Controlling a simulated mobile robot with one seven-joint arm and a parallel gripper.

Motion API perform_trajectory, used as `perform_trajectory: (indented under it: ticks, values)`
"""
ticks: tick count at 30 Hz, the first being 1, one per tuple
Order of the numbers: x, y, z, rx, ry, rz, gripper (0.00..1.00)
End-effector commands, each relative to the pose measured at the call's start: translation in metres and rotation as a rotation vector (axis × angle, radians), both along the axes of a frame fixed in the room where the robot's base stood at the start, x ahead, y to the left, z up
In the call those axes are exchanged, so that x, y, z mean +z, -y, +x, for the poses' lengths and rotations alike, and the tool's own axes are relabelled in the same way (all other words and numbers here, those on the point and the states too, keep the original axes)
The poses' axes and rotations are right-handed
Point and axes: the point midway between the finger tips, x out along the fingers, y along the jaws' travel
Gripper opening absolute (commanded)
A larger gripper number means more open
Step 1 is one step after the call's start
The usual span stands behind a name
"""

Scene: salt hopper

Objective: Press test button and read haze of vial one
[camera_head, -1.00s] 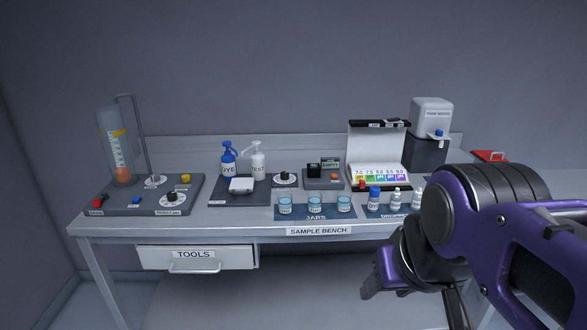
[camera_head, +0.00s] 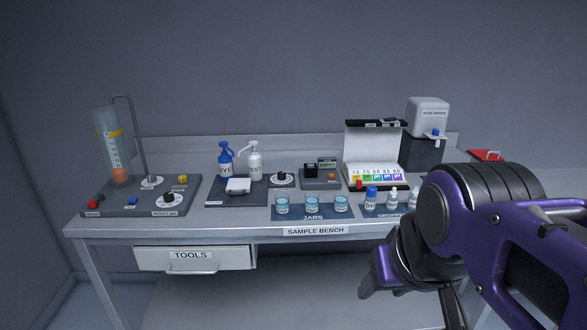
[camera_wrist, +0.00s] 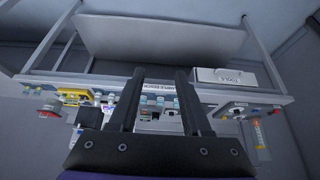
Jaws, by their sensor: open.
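A small grey meter (camera_head: 315,184) stands at the middle of the sample bench. It has a black block (camera_head: 311,170), a small display (camera_head: 327,163) that seems to read EMPTY, and an orange button (camera_head: 331,176). I cannot make out a vial in it. My gripper (camera_wrist: 158,75) is open and empty in the wrist view, which shows the bench upside down beyond the fingers. In the head view my gripper (camera_head: 369,284) hangs in front of the bench, lower than its top and to the right of the meter, touching nothing.
Three jars (camera_head: 312,204) and several dropper bottles (camera_head: 371,197) stand along the front edge. Blue and white pump bottles (camera_head: 225,160) are left of the meter. A colour-chart box (camera_head: 374,150) and water dispenser (camera_head: 428,130) are right. A tools drawer (camera_head: 195,259) is below.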

Motion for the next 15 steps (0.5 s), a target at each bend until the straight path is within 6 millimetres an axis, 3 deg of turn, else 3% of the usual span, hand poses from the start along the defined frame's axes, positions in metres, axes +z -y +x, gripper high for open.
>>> perform_trajectory:
  ticks: [1, 7, 15]
  values:
    - [0.0000, 0.0000, 0.0000, 0.000, 0.000, 0.000, 0.37]
    - [0.0000, 0.0000, 0.0000, 0.000, 0.000, 0.000, 0.01]
    - [0.0000, 0.0000, 0.0000, 0.000, 0.000, 0.000, 0.00]
